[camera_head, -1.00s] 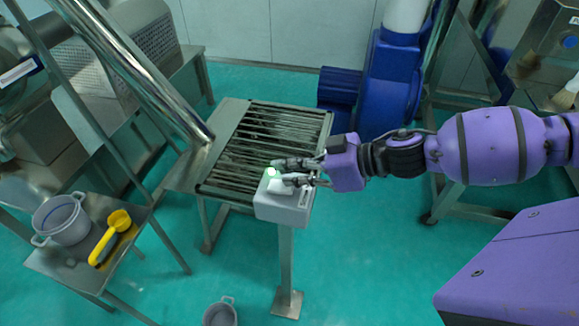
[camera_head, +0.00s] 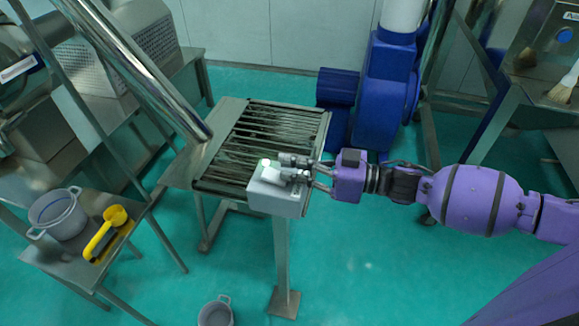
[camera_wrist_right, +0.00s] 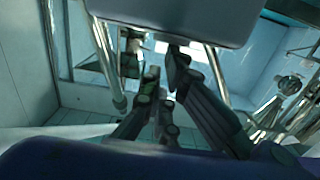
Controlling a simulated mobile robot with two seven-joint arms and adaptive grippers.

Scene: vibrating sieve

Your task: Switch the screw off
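A grey control box (camera_head: 277,199) stands on a metal post in the middle of the head view. A green light glows on its top at the left, beside a pale raised part (camera_head: 271,174). My right gripper (camera_head: 284,168) reaches in from the right over the box top, its two fingers apart beside the raised part. Contact cannot be told. The right wrist view shows the dark fingers (camera_wrist_right: 164,82) with a gap between them, below a grey housing (camera_wrist_right: 175,20). No screw label is readable. My left gripper is not in view.
A slatted metal tray (camera_head: 265,138) lies behind the box, with a slanted steel pipe (camera_head: 140,75) at its left. A blue machine (camera_head: 385,95) stands behind my arm. Another pot (camera_head: 215,312) is on the floor.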

